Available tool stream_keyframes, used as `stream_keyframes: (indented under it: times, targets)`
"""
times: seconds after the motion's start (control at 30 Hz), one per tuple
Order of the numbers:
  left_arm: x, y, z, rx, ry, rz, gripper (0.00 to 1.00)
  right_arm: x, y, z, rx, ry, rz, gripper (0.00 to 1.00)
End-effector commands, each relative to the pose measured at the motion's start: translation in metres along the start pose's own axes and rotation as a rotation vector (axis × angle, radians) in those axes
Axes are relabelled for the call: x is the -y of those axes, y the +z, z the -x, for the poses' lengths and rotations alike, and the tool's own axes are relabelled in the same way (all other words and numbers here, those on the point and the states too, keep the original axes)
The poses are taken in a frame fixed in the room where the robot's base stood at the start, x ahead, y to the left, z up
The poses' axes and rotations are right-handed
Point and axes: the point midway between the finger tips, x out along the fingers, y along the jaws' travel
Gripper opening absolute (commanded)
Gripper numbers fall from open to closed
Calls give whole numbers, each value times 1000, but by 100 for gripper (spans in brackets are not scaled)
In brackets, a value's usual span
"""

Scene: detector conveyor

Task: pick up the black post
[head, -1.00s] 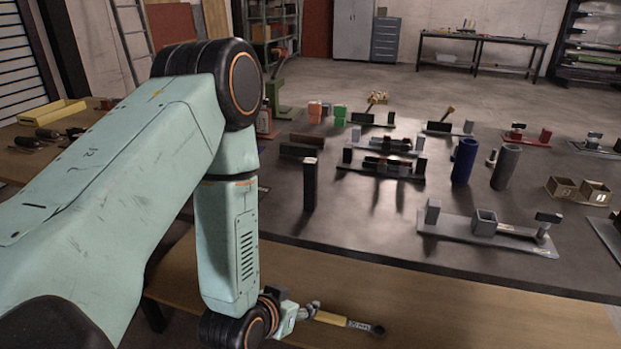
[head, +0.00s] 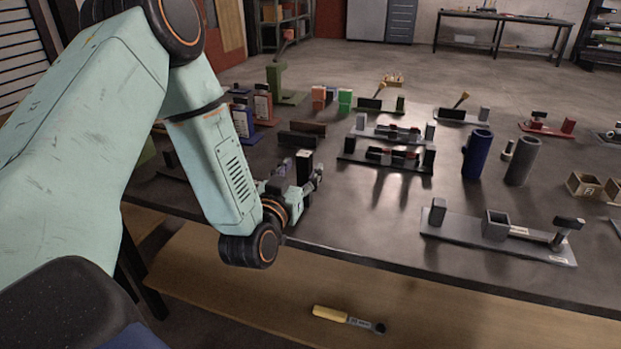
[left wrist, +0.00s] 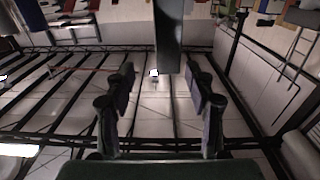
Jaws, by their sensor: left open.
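The black post (head: 304,165) stands upright near the front left of the dark table. Its top shows in the head view, and its lower part is hidden behind my left gripper. My left gripper (head: 302,180) is open at the post, with its fingers to either side of it in that picture. In the left wrist view, the post (left wrist: 168,36) comes down from the top edge, in line with the gap between the open fingertips (left wrist: 161,76). I cannot tell whether a finger touches it. My right gripper is not in view.
A blue cylinder (head: 477,155) and grey cylinder (head: 521,161) are farther right. A yellow-handled tool (head: 345,319) lies on the lower wooden surface.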

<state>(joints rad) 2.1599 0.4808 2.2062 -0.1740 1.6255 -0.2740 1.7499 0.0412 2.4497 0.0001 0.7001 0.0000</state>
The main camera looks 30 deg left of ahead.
Motion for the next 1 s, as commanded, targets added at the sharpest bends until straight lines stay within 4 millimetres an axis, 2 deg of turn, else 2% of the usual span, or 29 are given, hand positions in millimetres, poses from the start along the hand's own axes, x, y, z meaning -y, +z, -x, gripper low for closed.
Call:
stream_keyframes:
  times: [0.33,0.67,1.0]
  targets:
    - [-2,2,-46,-1,1,-1,55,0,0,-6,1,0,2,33]
    - [-1,2,-55,2,0,1,55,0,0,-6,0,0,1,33]
    - [-1,2,-55,1,0,1,26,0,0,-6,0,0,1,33]
